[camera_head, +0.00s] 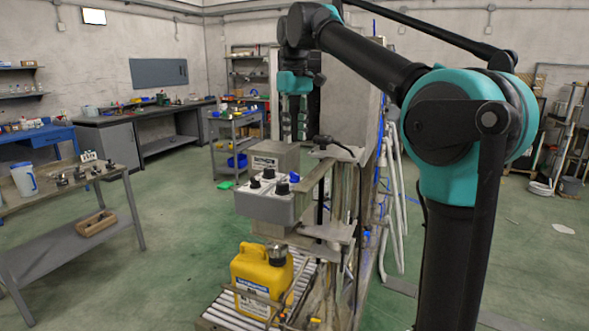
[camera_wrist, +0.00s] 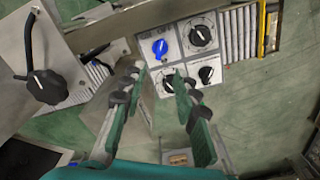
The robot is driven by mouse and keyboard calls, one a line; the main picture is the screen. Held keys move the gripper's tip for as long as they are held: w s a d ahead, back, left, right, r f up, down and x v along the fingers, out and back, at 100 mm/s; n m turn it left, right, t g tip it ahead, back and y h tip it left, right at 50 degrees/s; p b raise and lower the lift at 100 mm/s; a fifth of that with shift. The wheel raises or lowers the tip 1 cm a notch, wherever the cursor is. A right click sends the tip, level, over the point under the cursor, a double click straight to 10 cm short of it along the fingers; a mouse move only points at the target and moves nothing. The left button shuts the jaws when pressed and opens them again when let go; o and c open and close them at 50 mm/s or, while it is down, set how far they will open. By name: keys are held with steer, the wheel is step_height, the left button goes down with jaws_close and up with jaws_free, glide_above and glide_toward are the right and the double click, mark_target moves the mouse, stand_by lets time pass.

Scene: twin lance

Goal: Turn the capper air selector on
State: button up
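A grey control box (camera_head: 264,207) carries several selector knobs on its top panel. One knob is blue (camera_head: 294,177) and the others are black, including a front-right one (camera_head: 282,189). In the wrist view the blue knob (camera_wrist: 160,47) is at the panel's upper left, with black knobs to its right (camera_wrist: 200,36), lower right (camera_wrist: 207,75) and lower left (camera_wrist: 168,84). The labels are too small to read, so I cannot tell which knob is the capper air selector. My gripper (camera_head: 295,137) points down above the box, open and empty; its fingertips (camera_wrist: 158,72) appear apart from the knobs.
A larger black knob (camera_wrist: 47,87) sits on a metal plate beside the box. A yellow jug (camera_head: 262,276) stands on the roller conveyor (camera_head: 225,312) below. A side table (camera_head: 70,186) is at the left. Open green floor lies between the table and the machine.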

mark_target(295, 176)
step_height(295, 176, down, 11)
steer(key=shift+r, duration=0.1)
stand_by(0.3)
jaws_close()
